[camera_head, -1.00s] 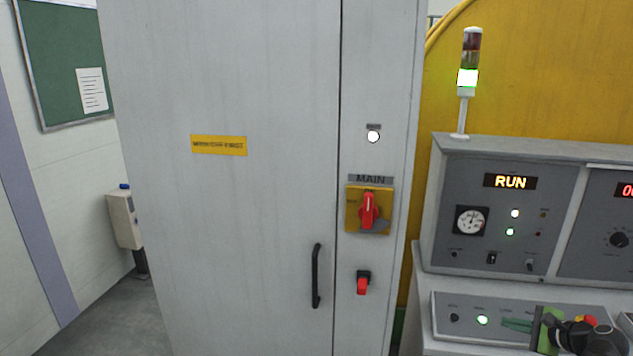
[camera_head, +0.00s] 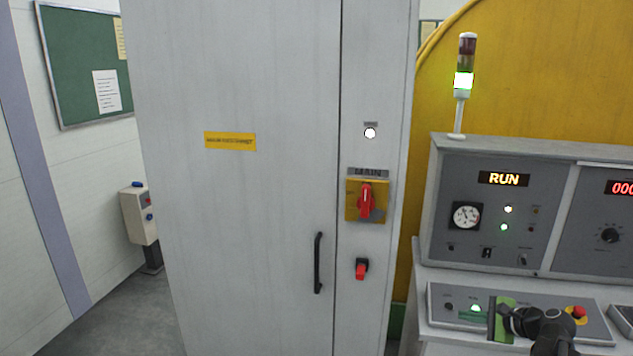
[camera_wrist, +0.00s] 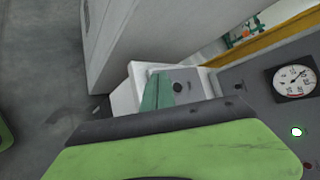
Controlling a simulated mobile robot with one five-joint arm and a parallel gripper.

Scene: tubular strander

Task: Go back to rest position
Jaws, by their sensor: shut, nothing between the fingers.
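My gripper (camera_head: 470,313) shows at the lower right of the head view, in front of the sloped lower button panel (camera_head: 440,297). Its fingers are shut and empty and point left, near the lit green button (camera_head: 476,307). I cannot tell how far they are from the panel surface. In the wrist view the green fingers (camera_wrist: 158,90) stick out past the light green gripper body, close together, with the panel's white end behind them.
A tall grey cabinet (camera_head: 270,220) with a red MAIN switch (camera_head: 366,200) and a black handle (camera_head: 318,263) stands left of the console (camera_head: 460,180). The console display reads RUN. A red emergency button (camera_head: 578,312) is beside my arm. Floor (camera_head: 130,320) is clear at left.

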